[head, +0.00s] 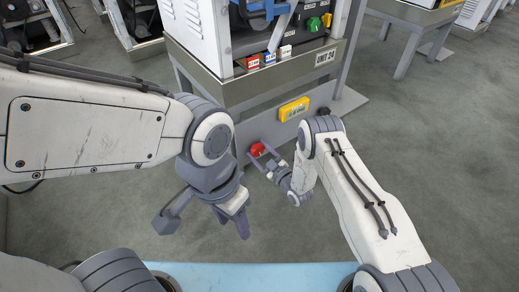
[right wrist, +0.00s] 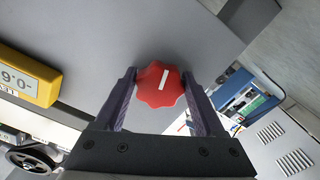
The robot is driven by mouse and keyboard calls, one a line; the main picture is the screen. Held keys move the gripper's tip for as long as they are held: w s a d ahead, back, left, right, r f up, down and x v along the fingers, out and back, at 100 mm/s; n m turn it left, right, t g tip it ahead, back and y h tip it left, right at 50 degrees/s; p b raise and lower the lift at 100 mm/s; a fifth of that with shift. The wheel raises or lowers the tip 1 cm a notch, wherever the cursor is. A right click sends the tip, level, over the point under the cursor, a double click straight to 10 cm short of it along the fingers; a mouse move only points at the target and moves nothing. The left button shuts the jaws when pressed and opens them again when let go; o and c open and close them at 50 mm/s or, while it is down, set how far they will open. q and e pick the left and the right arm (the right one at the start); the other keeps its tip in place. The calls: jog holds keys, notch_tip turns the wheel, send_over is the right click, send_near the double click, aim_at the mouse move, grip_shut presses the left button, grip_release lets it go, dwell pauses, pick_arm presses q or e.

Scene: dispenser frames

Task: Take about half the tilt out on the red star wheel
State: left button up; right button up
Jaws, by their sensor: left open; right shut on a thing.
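The red star wheel (head: 257,149) is on the grey lower panel of the Unit 24 stand. In the right wrist view the wheel (right wrist: 160,84) is a scalloped red knob with a white line slanting up to the right. My right gripper (head: 262,158) is shut on it, one finger on each side; in the right wrist view its fingers (right wrist: 161,98) flank the wheel. A yellow readout (right wrist: 25,77) beside it seems to show -0.6, turned over in this view. My left gripper (head: 204,229) is open and empty, nearer to me over the floor.
The yellow readout box (head: 293,109) sits up and right of the wheel in the head view. Other machines stand behind.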

jog(key=m+p, duration=0.1)
jog(key=m, duration=0.2)
jog(key=shift+r, duration=0.1)
jog(key=m+p, duration=0.1)
jog(key=m, duration=0.2)
jog(key=shift+m+p, duration=0.3)
jog(key=shift+p, duration=0.1)
jog(key=m+p, duration=0.1)
jog(key=m, duration=0.4)
jog(key=shift+s+m, duration=0.1)
jog(key=shift+m, duration=0.2)
jog(key=o, duration=1.3)
jog(key=shift+o, duration=0.2)
jog(key=shift+a+p, duration=0.1)
jog(key=shift+p, duration=0.2)
